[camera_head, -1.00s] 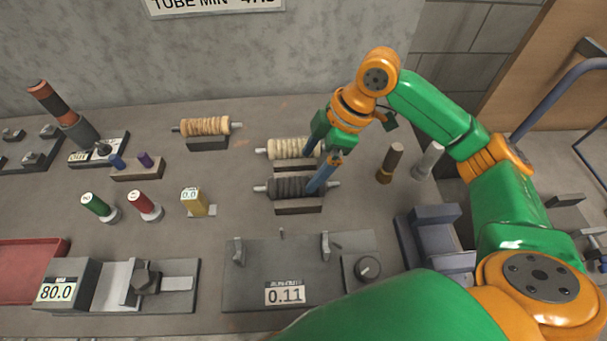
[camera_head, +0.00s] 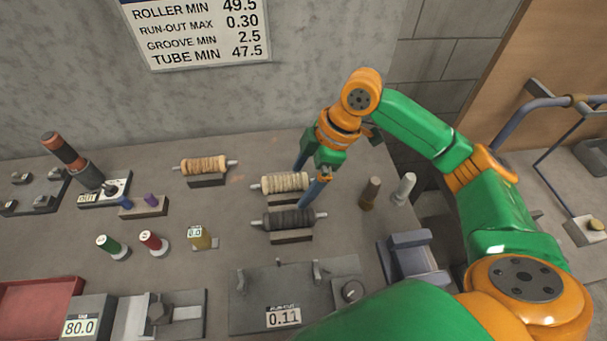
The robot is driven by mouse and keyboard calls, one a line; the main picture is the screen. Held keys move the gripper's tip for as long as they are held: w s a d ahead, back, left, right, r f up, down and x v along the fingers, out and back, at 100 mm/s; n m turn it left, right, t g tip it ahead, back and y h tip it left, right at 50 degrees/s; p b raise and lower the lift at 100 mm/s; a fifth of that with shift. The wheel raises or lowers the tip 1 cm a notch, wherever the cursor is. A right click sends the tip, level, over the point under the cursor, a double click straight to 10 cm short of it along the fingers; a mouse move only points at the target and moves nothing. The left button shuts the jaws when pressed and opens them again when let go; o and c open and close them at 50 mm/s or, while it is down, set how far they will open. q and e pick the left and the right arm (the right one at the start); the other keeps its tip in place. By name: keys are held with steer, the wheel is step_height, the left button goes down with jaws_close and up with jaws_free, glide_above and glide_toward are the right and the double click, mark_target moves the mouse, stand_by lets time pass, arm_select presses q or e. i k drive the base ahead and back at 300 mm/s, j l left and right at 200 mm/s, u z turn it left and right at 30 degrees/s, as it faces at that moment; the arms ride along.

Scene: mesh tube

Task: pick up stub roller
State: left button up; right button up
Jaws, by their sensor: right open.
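Three ribbed rollers lie on small stands: a tan one (camera_head: 203,166) at the back left, a cream one (camera_head: 283,183) at centre, and a dark grey one (camera_head: 288,220) in front of it. I cannot tell which is called the stub roller. My right gripper (camera_head: 301,187) is open. One blue finger is behind the cream roller and the other is in front, between the cream and dark rollers, near their right ends. Contact cannot be told. My left gripper is not in view.
A brown cylinder (camera_head: 370,192) and a pale one (camera_head: 403,188) stand right of the rollers. A run-out gauge plate (camera_head: 249,290) reading 0.11 lies in front. Green (camera_head: 112,247) and red (camera_head: 154,243) bobbins stand left. A red tray (camera_head: 40,290) is front left.

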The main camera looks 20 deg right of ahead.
mark_target(285, 183)
steer(key=k, duration=1.5)
